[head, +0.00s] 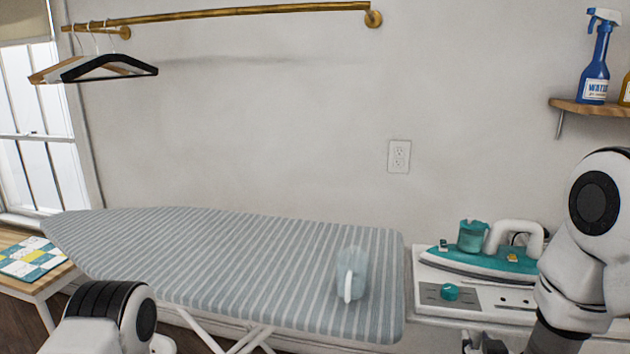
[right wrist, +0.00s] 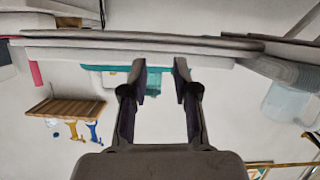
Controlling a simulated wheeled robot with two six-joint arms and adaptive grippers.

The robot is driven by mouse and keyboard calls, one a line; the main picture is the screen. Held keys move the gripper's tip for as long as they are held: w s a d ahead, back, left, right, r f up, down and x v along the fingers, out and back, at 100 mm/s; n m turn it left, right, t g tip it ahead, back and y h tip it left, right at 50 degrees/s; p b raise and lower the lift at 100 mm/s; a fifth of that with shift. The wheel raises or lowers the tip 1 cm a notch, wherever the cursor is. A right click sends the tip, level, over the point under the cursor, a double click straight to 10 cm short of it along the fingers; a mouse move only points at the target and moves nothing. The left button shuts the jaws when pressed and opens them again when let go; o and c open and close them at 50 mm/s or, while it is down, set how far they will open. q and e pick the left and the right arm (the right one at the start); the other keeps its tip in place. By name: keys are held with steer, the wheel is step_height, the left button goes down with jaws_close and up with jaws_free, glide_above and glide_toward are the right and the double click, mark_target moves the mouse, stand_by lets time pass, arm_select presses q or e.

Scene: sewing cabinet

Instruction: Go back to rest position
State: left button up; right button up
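My right arm comes in at the right edge of the head view. Its dark gripper (head: 484,344) shows only in part at the bottom edge, below the iron's base. In the right wrist view the two fingers of the right gripper (right wrist: 159,72) stand apart with nothing held between them. My left arm shows only as rounded links at the lower left of the head view; its gripper is out of view. A translucent light-blue jug (head: 352,274) stands upright on the striped ironing board (head: 230,255), apart from both arms.
A teal and white iron (head: 480,262) rests on its white station (head: 470,298), close to my right arm. A wall shelf (head: 590,106) holds a blue spray bottle (head: 595,62). A patchwork piece (head: 35,258) lies on a side table at left. Hangers (head: 95,68) hang from a brass rail (head: 230,13).

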steer(key=s+a+f+n+g+y+p, duration=0.1)
steer(key=s+a+f+g+y+p, duration=0.2)
steer(key=s+f+g, duration=0.85)
steer(key=s+a+f+g+p, duration=0.1)
steer(key=s+f, duration=0.4)
steer(key=s, duration=0.4)
steer(key=s+a+f+g+p, duration=0.1)
steer(key=s+f, duration=0.5)
steer(key=s, duration=0.3)
steer(key=shift+s+a+f+y, duration=0.2)
steer(key=shift+s+y, duration=0.05)
steer(key=shift+y, duration=0.05)
